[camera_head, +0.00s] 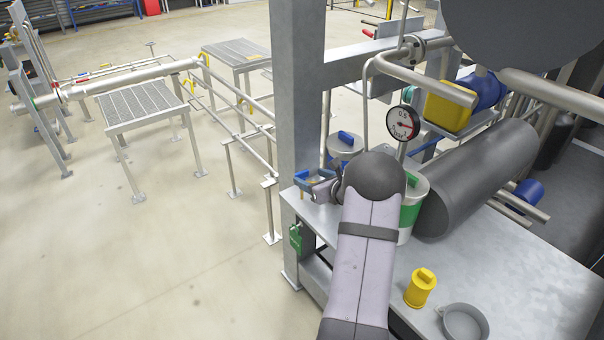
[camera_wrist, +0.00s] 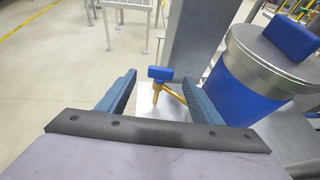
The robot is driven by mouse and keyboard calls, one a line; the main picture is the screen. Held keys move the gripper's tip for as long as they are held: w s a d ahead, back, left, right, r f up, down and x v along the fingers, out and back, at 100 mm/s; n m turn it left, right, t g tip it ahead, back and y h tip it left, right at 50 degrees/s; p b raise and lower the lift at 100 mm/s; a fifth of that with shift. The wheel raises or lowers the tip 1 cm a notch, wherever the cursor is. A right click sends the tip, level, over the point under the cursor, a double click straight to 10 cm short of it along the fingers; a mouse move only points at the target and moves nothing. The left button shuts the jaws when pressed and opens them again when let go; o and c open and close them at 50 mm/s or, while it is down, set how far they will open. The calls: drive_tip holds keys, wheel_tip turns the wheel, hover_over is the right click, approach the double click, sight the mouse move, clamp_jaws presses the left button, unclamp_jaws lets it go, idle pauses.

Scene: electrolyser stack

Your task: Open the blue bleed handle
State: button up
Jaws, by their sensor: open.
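The blue bleed handle (camera_wrist: 160,73) is a small blue block on top of a brass valve (camera_wrist: 172,93) in the wrist view. It lies between and ahead of the blue fingers of my gripper (camera_wrist: 160,82). The fingers are spread, with a gap on both sides of the handle, and hold nothing. In the head view my gripper (camera_head: 308,178) is at the bench's left corner, beside the grey post. There the handle is hard to tell apart from the blue fingers, and my arm covers part of the area.
A blue canister (camera_wrist: 245,82) with a metal lid and a blue knob stands close right of my gripper. The grey post (camera_head: 298,110) rises just behind. A green-and-white container (camera_head: 411,205), a yellow capped part (camera_head: 420,288) and a grey bowl (camera_head: 464,322) stand on the bench.

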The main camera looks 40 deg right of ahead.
sight(303, 172)
drive_tip(key=shift+p+x, duration=0.95)
drive_tip(key=shift+x, duration=2.7)
drive_tip(key=shift+d+r, duration=0.1)
drive_tip(key=shift+r, duration=0.05)
drive_tip(key=c, duration=1.1)
